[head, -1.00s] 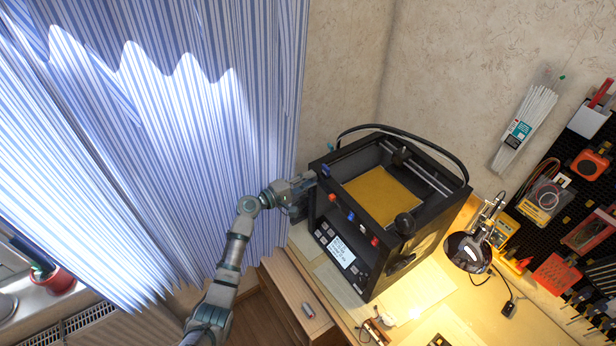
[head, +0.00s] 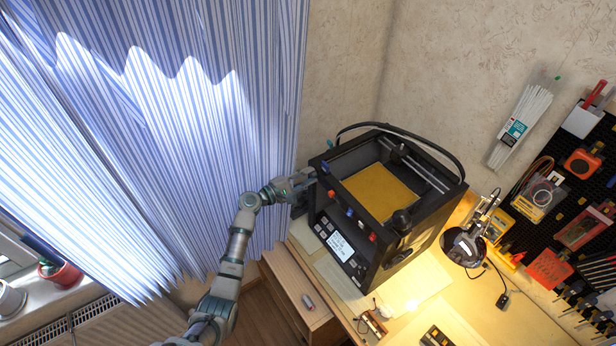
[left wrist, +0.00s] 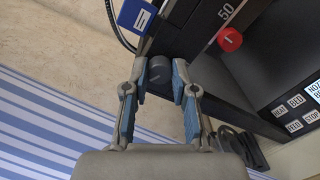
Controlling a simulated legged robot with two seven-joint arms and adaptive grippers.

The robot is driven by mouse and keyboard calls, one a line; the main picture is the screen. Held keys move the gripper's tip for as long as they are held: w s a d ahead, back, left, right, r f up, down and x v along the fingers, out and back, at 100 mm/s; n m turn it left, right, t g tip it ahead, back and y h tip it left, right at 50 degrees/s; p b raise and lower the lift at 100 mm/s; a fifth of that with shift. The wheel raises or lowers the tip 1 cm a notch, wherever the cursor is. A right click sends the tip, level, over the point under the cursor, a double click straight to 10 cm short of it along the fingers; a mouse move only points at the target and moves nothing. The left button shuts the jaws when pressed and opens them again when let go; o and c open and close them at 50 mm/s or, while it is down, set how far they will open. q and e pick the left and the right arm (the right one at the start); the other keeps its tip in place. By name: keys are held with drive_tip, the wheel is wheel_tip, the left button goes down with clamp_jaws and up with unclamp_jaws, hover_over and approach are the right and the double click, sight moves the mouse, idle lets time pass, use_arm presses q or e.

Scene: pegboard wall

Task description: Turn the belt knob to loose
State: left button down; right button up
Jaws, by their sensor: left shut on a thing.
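The black 3D printer (head: 372,258) stands on the desk, with knobs along its front frame. My left gripper (head: 312,177) reaches its left front corner from the left. In the left wrist view my left gripper (left wrist: 159,66) has its two blue-padded fingers on either side of a dark round knob (left wrist: 160,72) and is shut on it. No label or setting of this knob can be read. A blue block (left wrist: 136,14) and a red knob (left wrist: 230,40) sit nearby on the printer. My right gripper is out of view.
A striped curtain (head: 150,130) hangs left of the arm. A lamp (head: 464,246) and a pegboard with tools (head: 545,225) are at the right.

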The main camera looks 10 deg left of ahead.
use_arm(q)
drive_tip(key=shift+f, duration=0.1)
drive_tip(key=c, duration=1.1)
unclamp_jaws()
drive_tip(key=shift+o, duration=0.9)
drive_tip(key=shift+w+a+f, duration=0.1)
drive_tip(key=shift+w+a, duration=0.05)
drive_tip(key=shift+w, duration=0.1)
drive_tip(key=shift+s, duration=0.1)
drive_tip(key=v, duration=1.2)
drive_tip(key=shift+f, duration=0.1)
